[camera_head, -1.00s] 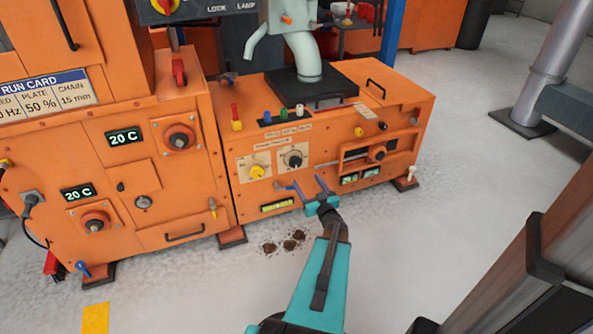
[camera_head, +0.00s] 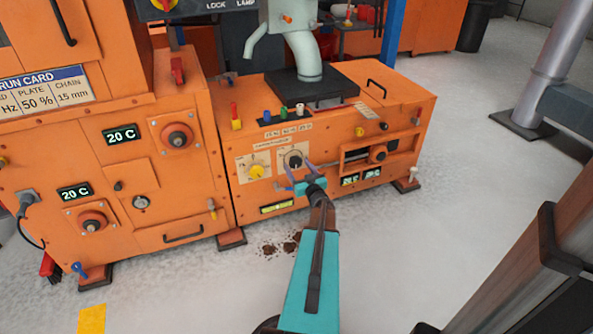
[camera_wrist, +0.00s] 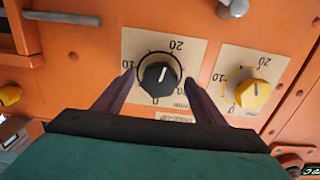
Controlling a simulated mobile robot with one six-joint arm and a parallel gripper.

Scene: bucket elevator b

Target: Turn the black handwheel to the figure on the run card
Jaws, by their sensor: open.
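The black handwheel (camera_head: 296,160) is a round knob on a pale dial plate on the low orange cabinet. In the wrist view the fingers of my gripper (camera_wrist: 159,80) lie on either side of the handwheel, with visible gaps; depth is hard to judge. The run card (camera_head: 45,90) at the left reads plate 50 % and chain 15 mm; its speed figure is cut off.
A yellow handwheel (camera_head: 257,172) with a similar dial sits just left of the black one; it also shows in the wrist view (camera_wrist: 254,93). A grey spout (camera_head: 305,60) stands on top.

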